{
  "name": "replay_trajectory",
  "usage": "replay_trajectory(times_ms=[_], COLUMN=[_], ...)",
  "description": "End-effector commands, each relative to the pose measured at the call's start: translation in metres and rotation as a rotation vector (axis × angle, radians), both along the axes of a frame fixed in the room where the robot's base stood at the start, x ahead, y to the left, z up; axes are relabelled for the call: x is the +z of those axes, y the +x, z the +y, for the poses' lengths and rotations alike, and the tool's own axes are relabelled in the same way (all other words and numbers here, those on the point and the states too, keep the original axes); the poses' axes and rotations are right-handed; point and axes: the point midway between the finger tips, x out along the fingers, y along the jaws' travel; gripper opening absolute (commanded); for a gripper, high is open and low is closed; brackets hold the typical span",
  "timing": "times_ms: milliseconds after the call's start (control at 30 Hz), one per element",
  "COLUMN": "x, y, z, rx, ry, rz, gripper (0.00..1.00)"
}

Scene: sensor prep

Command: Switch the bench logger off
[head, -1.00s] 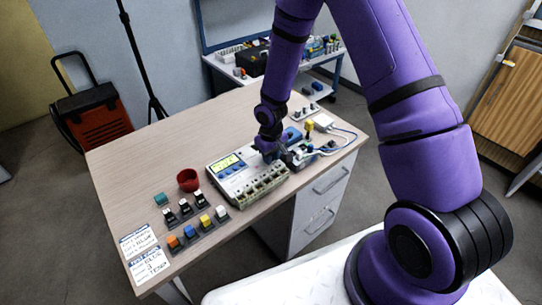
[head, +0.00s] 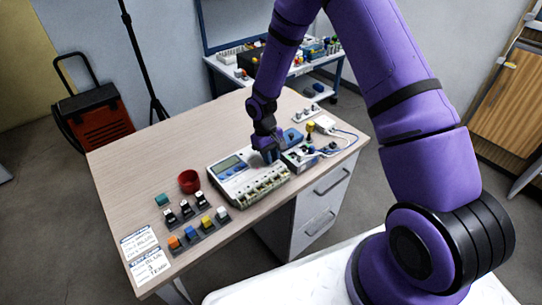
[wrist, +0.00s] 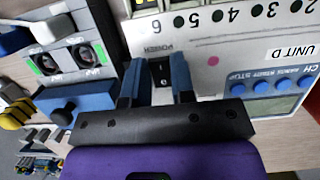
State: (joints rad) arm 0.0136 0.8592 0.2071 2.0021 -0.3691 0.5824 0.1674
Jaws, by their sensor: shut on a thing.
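The bench logger (head: 235,183) is a white box on the wooden bench, with a display (head: 230,164), blue buttons and a row of sockets along its front. The display is grey and unlit. My gripper (head: 268,157) is down on the logger's right end. In the wrist view, my gripper (wrist: 157,70) has its two blue fingers on either side of a small black switch (wrist: 160,74) on the panel, shut on it. The label beside the switch is hard to read. The wrist view also shows the logger's display (wrist: 270,108) and blue buttons (wrist: 262,87).
Right of the logger stand a connector box (head: 299,157), a blue block (head: 292,136) and a white cabled box (head: 325,122). A red cup (head: 189,181) and several coloured blocks lie left. Printed cards (head: 139,242) lie at the front left. The back left bench is clear.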

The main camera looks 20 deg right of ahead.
Motion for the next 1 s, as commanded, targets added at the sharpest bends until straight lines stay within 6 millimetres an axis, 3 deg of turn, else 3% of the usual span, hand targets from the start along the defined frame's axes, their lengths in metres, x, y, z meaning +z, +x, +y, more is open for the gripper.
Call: replay_trajectory(times_ms=[33,67,167,567,1000], x=[0.0,0.0,0.0,0.009,0.082], y=[0.0,0.0,0.0,0.003,0.021], z=[0.0,0.0,0.0,0.001,0.006], rx=[-0.001,0.0,0.0,-0.001,-0.001], ry=[-0.001,-0.001,-0.001,0.001,0.0], rz=[0.001,0.001,0.0,-0.003,-0.003], gripper=[0.0,0.28,0.49,0.49,0.49])
